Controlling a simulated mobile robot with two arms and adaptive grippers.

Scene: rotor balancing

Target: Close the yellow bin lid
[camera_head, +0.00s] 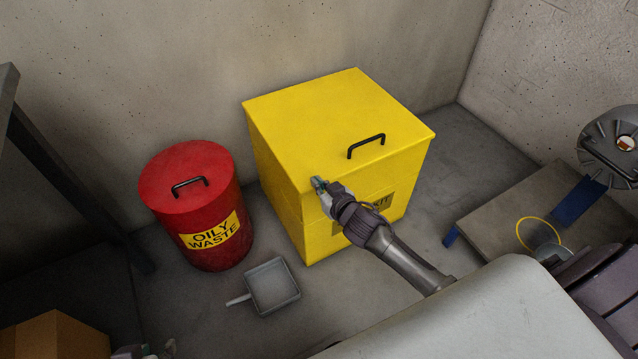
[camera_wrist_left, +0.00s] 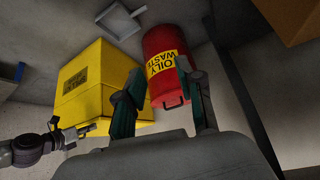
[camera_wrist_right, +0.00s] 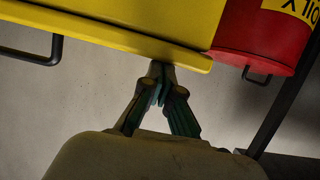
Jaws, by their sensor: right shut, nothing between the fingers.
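The yellow bin (camera_head: 282,208) stands on the floor against the back wall. Its flat yellow lid (camera_head: 320,115), with a black handle (camera_head: 366,145), lies down over the top, and I see no gap at its edge. My right gripper (camera_head: 319,184) is shut and empty at the lid's front left edge. In the right wrist view its fingertips (camera_wrist_right: 160,80) are close to the lid rim (camera_wrist_right: 120,38); I cannot tell if they touch. My left gripper (camera_wrist_left: 163,85) is open and empty; only a little of it shows at the bottom of the head view (camera_head: 145,351).
A red oily waste can (camera_head: 190,225) stands left of the bin. A grey dustpan (camera_head: 272,285) lies on the floor in front. A cardboard box (camera_head: 55,338) is at the lower left. A low platform (camera_head: 510,205) with a yellow ring (camera_head: 520,238) stands at the right.

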